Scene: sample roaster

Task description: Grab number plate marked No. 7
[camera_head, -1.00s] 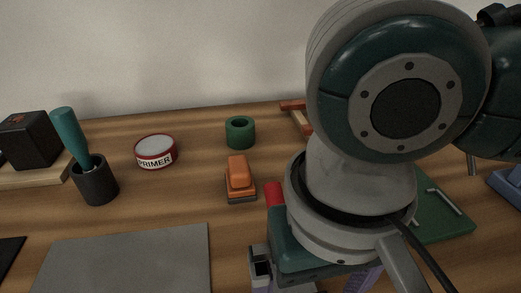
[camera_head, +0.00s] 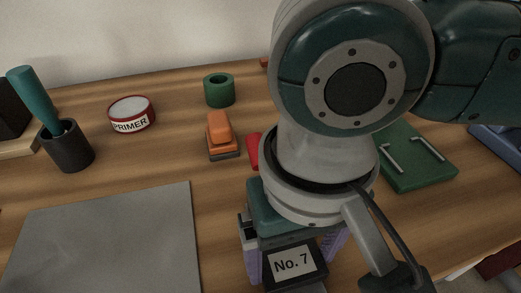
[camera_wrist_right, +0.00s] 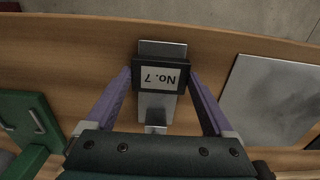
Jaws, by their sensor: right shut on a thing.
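The number plate marked No. 7 (camera_head: 293,263) is a dark block with a white label, low in the head view. In the right wrist view the plate (camera_wrist_right: 160,76) shows upside down, between the two purple fingers. My right gripper (camera_wrist_right: 160,78) is shut on it, one finger at each side. In the head view the right gripper (camera_head: 294,256) is partly covered by my wrist. A grey metal strip (camera_wrist_right: 157,104) shows behind the plate; I cannot tell whether they touch. My left gripper is not in view.
A grey flat sheet (camera_head: 108,240) lies left of the plate. A primer tin (camera_head: 131,114), an orange block-like tool (camera_head: 221,134), a green ring (camera_head: 219,90) and a dark cup (camera_head: 66,147) stand farther back. A green board with metal handles (camera_head: 418,163) lies right.

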